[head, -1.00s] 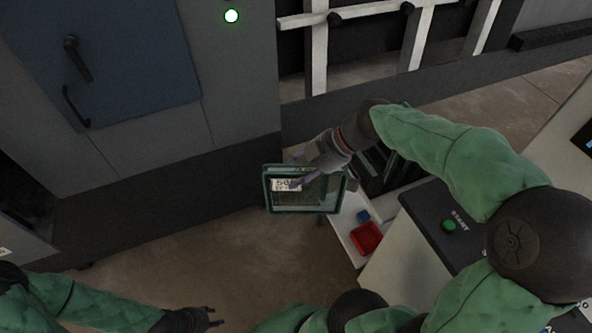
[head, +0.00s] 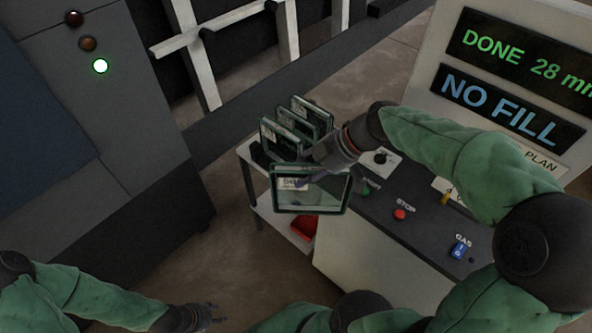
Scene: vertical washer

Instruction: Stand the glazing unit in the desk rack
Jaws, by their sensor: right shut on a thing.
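The glazing unit (head: 328,192) is a small framed glass pane with a pale label, held upright in the middle of the head view. My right gripper (head: 310,180) is shut on its upper part; the fingertips show in front of the glass. The desk rack (head: 262,157) is behind and to the left of the held unit, on a small white side table. Several similar glass panes (head: 310,116) stand in it. The held unit hides its near part. My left gripper (head: 208,316) is low at the left, away from everything; its finger gap is unclear.
A control desk with a dark top (head: 375,205) stands right of the unit, carrying a red stop button (head: 400,214) and a blue gas switch (head: 459,250). Its display panel (head: 512,118) reads "DONE 28 mm" and "NO FILL". A red bin (head: 304,228) sits on the table's lower shelf.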

